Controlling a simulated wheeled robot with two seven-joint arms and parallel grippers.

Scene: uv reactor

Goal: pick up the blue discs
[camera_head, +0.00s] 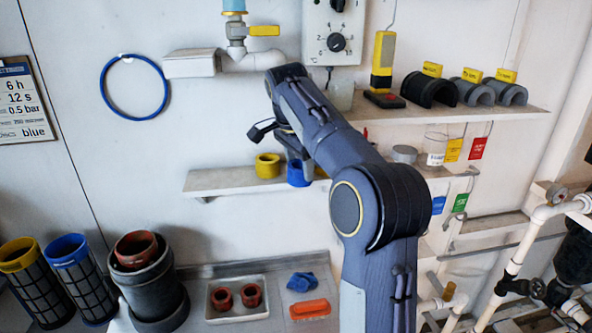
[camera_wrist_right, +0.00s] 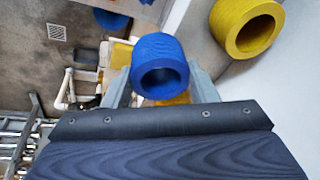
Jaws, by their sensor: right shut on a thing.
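A short, thick blue ring (camera_head: 296,174), likely one of the blue discs, is at the small middle shelf (camera_head: 225,182), just right of a yellow ring (camera_head: 268,166). My right gripper (camera_head: 301,171) is shut on it. The right wrist view shows the blue ring (camera_wrist_right: 160,66) between the two grey fingers, its hole facing the camera, with the yellow ring (camera_wrist_right: 248,25) apart at upper right. I cannot tell whether the blue ring still touches the shelf. Two blue pieces (camera_head: 302,281) lie on the bench above an orange piece (camera_head: 310,309). My left gripper is not in view.
A white tray (camera_head: 212,312) holds two red-brown rings. Mesh cylinders with yellow (camera_head: 20,254) and blue (camera_head: 67,249) rims and a dark pot (camera_head: 150,285) stand left. An upper shelf (camera_head: 480,112) carries half-round pieces. White pipes (camera_head: 515,255) are at right.

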